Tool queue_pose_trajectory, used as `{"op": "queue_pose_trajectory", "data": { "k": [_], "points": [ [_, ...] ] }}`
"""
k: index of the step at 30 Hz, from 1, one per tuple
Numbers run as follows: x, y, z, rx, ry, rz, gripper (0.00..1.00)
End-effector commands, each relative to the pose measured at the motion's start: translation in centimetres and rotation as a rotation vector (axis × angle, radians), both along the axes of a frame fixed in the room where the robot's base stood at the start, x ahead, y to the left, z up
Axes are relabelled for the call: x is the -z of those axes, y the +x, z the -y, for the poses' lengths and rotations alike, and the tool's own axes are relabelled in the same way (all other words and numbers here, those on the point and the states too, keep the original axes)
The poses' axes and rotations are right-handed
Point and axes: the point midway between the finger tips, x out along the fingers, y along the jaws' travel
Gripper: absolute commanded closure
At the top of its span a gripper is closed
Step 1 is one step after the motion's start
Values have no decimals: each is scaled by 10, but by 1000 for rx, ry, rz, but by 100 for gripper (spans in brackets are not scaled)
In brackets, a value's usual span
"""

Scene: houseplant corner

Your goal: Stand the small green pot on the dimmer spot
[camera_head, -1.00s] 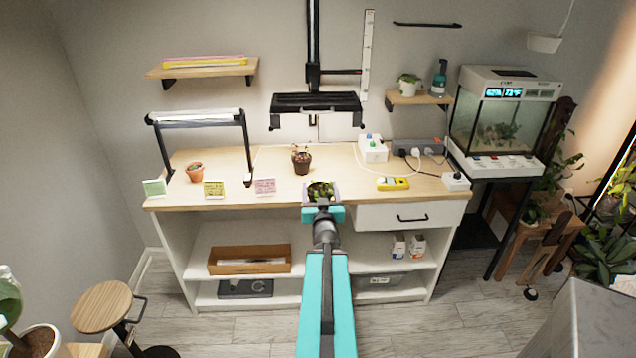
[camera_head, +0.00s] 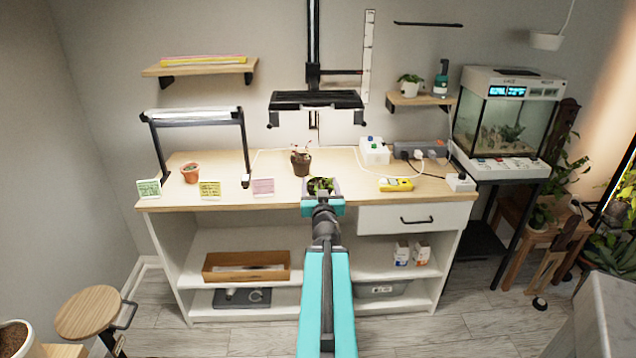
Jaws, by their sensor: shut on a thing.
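My gripper (camera_head: 322,199) is at the bench's front edge, shut on a small pot with green leaves (camera_head: 322,184). The pot's wall is mostly hidden by the jaws, so its colour is hard to tell. I cannot tell whether it touches the bench top. A low lamp with a pale light bar (camera_head: 195,115) stands at the bench's left. A black lamp (camera_head: 316,101) hangs over the middle. Which spot beneath them is dimmer is not clear.
The wooden bench top (camera_head: 225,172) holds a terracotta pot (camera_head: 190,173), a dark brown pot (camera_head: 301,162), green (camera_head: 149,188), yellow (camera_head: 210,190) and pink (camera_head: 263,187) cards, and a yellow meter (camera_head: 396,184). Power boxes (camera_head: 374,151) stand at the back right. A stool (camera_head: 90,311) is lower left.

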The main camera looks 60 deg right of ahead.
Motion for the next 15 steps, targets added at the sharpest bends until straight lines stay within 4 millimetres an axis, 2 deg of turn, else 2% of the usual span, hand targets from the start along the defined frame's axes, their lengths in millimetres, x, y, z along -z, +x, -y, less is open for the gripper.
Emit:
{"op": "queue_pose_trajectory", "data": {
  "k": [15],
  "points": [
    [4,9,14,4,-3,0,58]
  ]
}}
